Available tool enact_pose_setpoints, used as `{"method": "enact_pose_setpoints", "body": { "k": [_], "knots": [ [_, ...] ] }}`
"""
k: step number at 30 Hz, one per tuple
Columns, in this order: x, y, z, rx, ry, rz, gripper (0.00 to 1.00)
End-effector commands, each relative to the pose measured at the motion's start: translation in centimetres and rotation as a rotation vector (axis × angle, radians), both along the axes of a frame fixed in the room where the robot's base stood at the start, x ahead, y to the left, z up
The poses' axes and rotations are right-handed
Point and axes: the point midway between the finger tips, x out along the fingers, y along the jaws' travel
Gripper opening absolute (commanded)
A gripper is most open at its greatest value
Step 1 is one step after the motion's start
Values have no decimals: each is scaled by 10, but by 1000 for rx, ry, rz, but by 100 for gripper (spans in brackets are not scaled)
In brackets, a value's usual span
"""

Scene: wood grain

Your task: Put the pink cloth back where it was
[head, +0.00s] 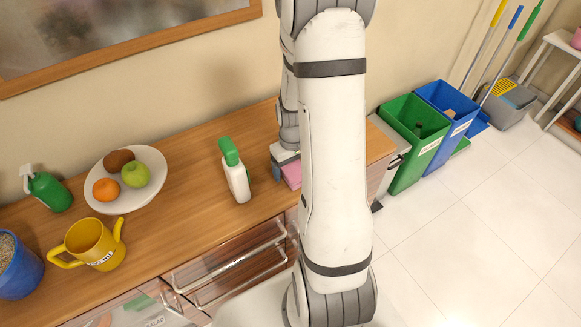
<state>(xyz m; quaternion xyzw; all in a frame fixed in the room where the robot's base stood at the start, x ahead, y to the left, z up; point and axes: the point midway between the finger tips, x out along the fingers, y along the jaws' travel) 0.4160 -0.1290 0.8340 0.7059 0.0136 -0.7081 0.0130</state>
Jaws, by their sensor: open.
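The pink cloth (291,174) lies on the wooden counter, right of the spray bottle. My own arm hides its right part.
A white spray bottle with a green top (235,172) stands just left of the gripper. Green (412,140) and blue (449,106) bins stand beyond the counter's right end.

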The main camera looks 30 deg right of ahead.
Motion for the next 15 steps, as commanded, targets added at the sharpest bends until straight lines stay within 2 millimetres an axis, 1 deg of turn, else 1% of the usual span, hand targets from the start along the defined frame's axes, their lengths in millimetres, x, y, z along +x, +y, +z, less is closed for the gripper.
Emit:
{"method": "enact_pose_setpoints", "body": {
  "k": [5, 15],
  "knots": [
    [1, -1, 19, -2, -5, 0, 80],
    [1, -1, 89, -2, -6, -1, 80]
  ]
}}
